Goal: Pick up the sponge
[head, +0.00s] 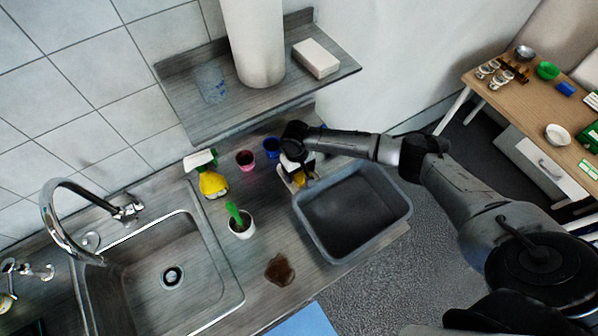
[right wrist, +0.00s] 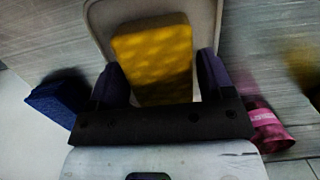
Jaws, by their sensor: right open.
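The yellow sponge (right wrist: 153,55) lies in a shallow pale dish (right wrist: 97,22) in the right wrist view. My right gripper (right wrist: 160,78) is open, with one dark finger on each side of the sponge. Small gaps seem to show between the fingers and the sponge, and contact is unclear. In the head view my right gripper (head: 299,174) points down over the counter, and only a bit of the yellow sponge (head: 312,181) shows beside it. My left gripper is not in view.
A grey tub (head: 348,213) stands right of the dish. A yellow spray bottle (head: 212,182), a white cup with a green brush (head: 242,225) and the sink are further left. A shelf (head: 230,112) overhangs behind.

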